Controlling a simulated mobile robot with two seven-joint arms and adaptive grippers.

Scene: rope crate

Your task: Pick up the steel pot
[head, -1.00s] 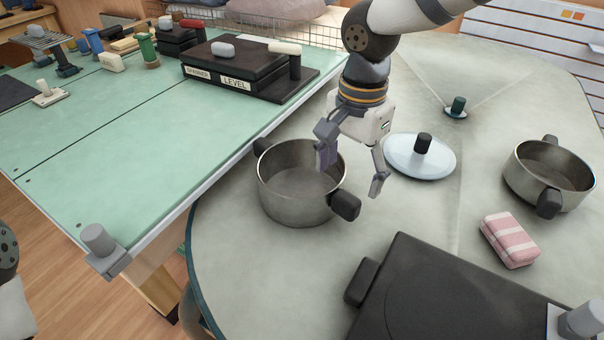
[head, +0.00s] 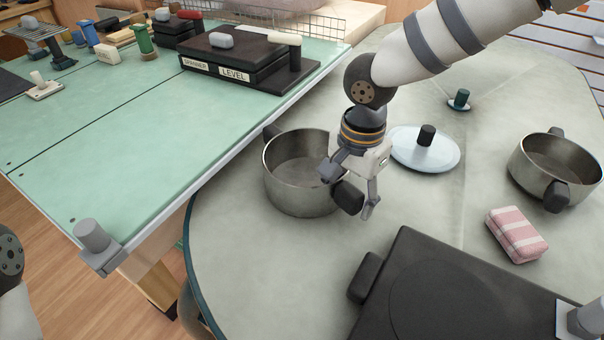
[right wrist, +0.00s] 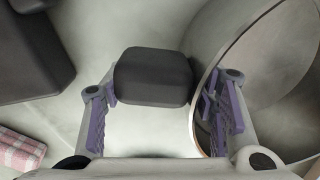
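A steel pot (head: 290,190) with black handles stands on the grey-green rounded table (head: 235,240). My right gripper (head: 347,190) is open and low at the pot's near-right handle (head: 346,197). In the right wrist view the black handle (right wrist: 152,77) lies between the spread fingers, slightly beyond them. The finger on the pot's side overlaps the rim of the pot (right wrist: 255,65); I cannot tell whether it touches. A second steel pot (head: 562,165) stands at the right, apart from the gripper. Only a piece of my left arm shows at the left edge; its gripper is out of view.
A black hob-like slab (head: 440,290) lies in front, close to the gripper. A glass lid (head: 410,150) lies behind it. A pink striped cloth block (head: 517,234) is to the right. A green workbench (head: 130,140) with tools stands at the left.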

